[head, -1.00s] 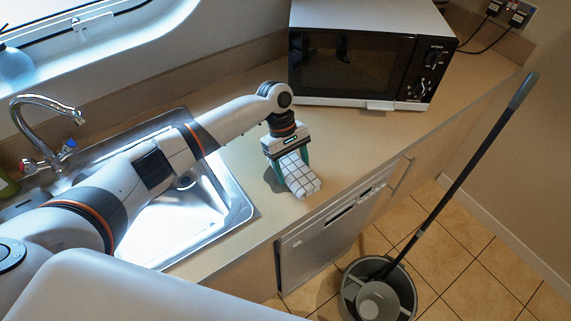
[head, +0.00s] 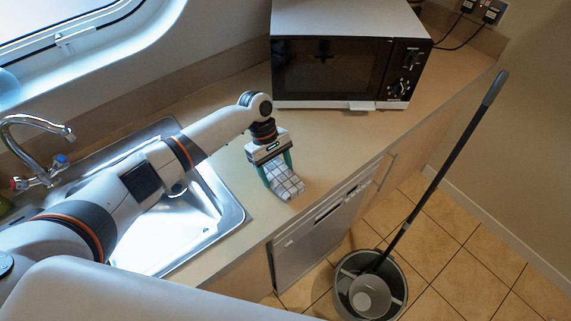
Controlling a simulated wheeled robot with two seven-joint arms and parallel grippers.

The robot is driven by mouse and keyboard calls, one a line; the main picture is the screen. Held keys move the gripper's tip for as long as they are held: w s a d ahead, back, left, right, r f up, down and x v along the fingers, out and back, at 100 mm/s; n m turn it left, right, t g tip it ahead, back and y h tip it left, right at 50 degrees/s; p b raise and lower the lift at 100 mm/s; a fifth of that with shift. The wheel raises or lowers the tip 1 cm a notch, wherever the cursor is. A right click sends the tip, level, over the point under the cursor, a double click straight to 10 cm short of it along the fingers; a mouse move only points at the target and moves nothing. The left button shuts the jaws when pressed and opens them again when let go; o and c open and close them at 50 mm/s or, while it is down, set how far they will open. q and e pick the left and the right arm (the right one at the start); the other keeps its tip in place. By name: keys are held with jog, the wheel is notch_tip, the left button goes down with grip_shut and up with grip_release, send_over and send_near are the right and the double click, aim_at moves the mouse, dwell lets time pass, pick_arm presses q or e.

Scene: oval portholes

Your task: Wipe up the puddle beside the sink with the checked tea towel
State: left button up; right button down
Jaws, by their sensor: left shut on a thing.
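The checked tea towel (head: 284,180) is white with dark lines and hangs bunched between the green fingertips of my left gripper (head: 276,172). The left gripper is shut on it, over the worktop (head: 225,165) to the right of the sink. The towel's lower end is at or just above the worktop; I cannot tell if it touches. The steel sink (head: 236,214) lies to the left, partly hidden by my left arm. I cannot make out a puddle on the worktop. My right gripper is not in view.
A microwave (head: 335,70) stands on the worktop behind the gripper. A chrome tap (head: 35,122) rises at the sink's left. A dishwasher front (head: 312,235) is below the worktop edge. A mop (head: 440,175) leans from a bucket (head: 343,292) on the tiled floor.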

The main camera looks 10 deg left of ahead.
aim_at(257, 185)
pick_arm(q)
jog(key=shift+s+a+p, duration=0.25)
jog(key=shift+a+p, duration=0.1)
jog(key=shift+a, duration=0.35)
jog(key=shift+s+a+r+p, duration=0.1)
jog(key=shift+s+a+p, duration=0.1)
jog(key=shift+a+p, duration=0.35)
jog(key=shift+s+a+p, duration=0.2)
jog(key=shift+a+p, duration=0.2)
jog(key=shift+a, duration=0.15)
jog(key=shift+s+a+p, duration=0.2)
jog(key=shift+a+p, duration=0.1)
jog(key=shift+a, duration=0.2)
jog(key=shift+s+a+p, duration=0.2)
jog(key=shift+a+p, duration=0.05)
jog(key=shift+a, duration=0.25)
jog(key=shift+s+a+f, duration=0.1)
jog(key=shift+a+f, duration=0.1)
jog(key=shift+f, duration=0.05)
